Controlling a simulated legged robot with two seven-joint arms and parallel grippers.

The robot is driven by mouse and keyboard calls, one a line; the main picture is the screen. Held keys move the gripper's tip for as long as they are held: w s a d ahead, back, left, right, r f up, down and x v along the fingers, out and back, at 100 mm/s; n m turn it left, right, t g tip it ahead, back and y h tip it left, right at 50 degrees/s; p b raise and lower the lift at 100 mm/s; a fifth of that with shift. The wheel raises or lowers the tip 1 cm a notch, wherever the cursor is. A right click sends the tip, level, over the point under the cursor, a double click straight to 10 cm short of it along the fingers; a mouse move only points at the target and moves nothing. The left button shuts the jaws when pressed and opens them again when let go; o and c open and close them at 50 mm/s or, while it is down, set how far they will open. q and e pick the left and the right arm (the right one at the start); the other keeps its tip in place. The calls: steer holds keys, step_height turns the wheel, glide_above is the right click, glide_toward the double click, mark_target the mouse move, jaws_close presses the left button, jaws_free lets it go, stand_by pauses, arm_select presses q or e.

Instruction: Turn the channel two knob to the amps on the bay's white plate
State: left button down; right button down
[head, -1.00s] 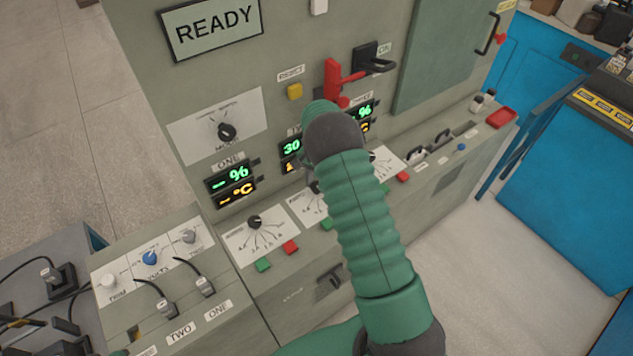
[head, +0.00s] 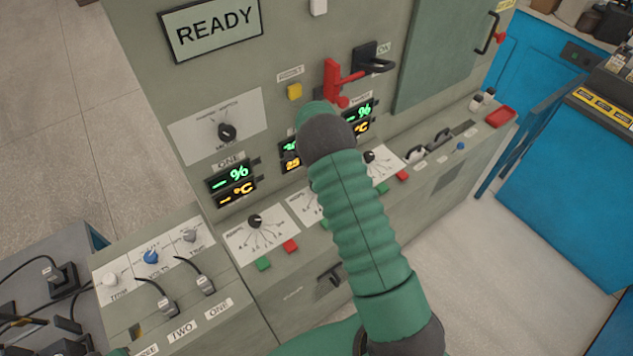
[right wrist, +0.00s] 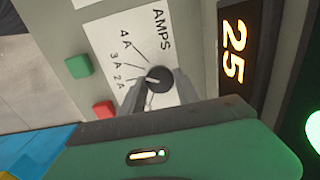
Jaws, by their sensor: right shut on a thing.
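The channel two knob (right wrist: 159,80) is small, round and black, on a white plate (right wrist: 107,38) printed AMPS, 4 A, 3 A and 2 A. In the right wrist view my right gripper (right wrist: 160,88) is shut on it, one finger on each side. A pale mark on the knob faces left, towards the printed values; I cannot tell exactly which one. In the head view part of the plate (head: 304,204) shows left of my green right arm, which hides the knob and the right gripper. My left gripper is not in view.
A green button (right wrist: 79,66) and a red button (right wrist: 103,110) sit beside the plate. An amber display (right wrist: 232,52) reads 25. Channel one's knob (head: 254,221) and another dial's knob (head: 369,157) flank my arm. A red lever (head: 333,82) stands above.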

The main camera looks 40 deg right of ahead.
steer(key=shift+w+r, duration=0.1)
steer(key=shift+w, duration=0.05)
steer(key=c, duration=0.9)
jaws_free()
step_height(320, 180, up, 12)
steer(key=b, duration=0.1)
steer(key=shift+d+f, duration=0.1)
steer(key=shift+f, duration=0.1)
steer(key=s+a+n+t, duration=0.1)
steer(key=s+a+n, duration=0.7)
steer(key=a, duration=0.4)
steer(key=s+a+n+t, duration=0.1)
steer(key=s+a+n, duration=0.8)
steer(key=a+n, duration=0.2)
steer(key=shift+s+a+t, duration=0.3)
steer(key=shift+a, duration=0.2)
